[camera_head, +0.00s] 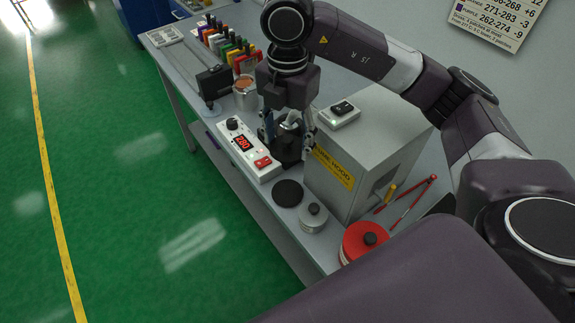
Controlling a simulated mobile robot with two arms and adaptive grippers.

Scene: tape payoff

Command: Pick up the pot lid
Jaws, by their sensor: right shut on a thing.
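My right gripper (289,124) points down over a dark round pot (287,153) on the bench, just left of the grey hood box. Its fingers are closed on a pale metallic piece (291,120) at the top of the pot, which looks like the pot lid. The fingers hide much of it, and I cannot tell whether it is clear of the pot rim. My left gripper is not in view.
A grey hood box (364,150) stands close right of the gripper. A white control unit (246,150) is on the left. A copper-coloured cup (245,92) stands behind.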

